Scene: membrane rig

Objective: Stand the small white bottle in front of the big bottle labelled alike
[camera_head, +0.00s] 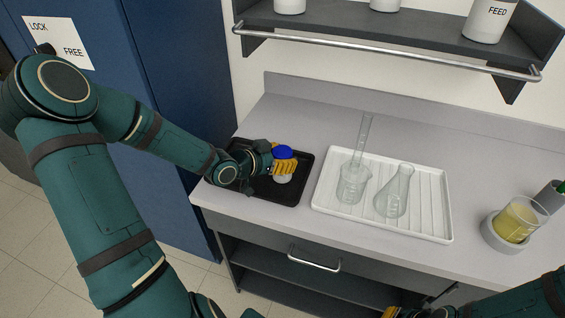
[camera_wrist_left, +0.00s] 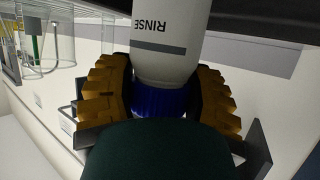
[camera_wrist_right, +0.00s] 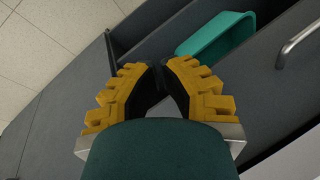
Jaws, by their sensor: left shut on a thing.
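The small white bottle (camera_head: 283,178) has a blue cap (camera_head: 283,152) and is upright at the black tray (camera_head: 262,195). In the left wrist view the bottle (camera_wrist_left: 168,50) appears upside down, and its label reads RINSE. My left gripper (camera_head: 284,167) is shut on it just below the cap. I cannot tell whether its base touches the tray. Of the big white bottles on the wall shelf, the right one (camera_head: 487,25) is labelled FEED. The left one (camera_head: 290,5) and the middle one (camera_head: 385,4) are cut off, their labels out of view. My right gripper (camera_wrist_right: 163,68) is shut and empty.
A white ribbed tray (camera_head: 433,215) holds a beaker (camera_head: 354,184) with a tall glass tube, and a flask (camera_head: 394,192). A beaker of yellow liquid (camera_head: 516,222) stands at right. A metal rail (camera_head: 385,56) runs along the shelf front. A teal bin (camera_wrist_right: 215,40) sits below the counter.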

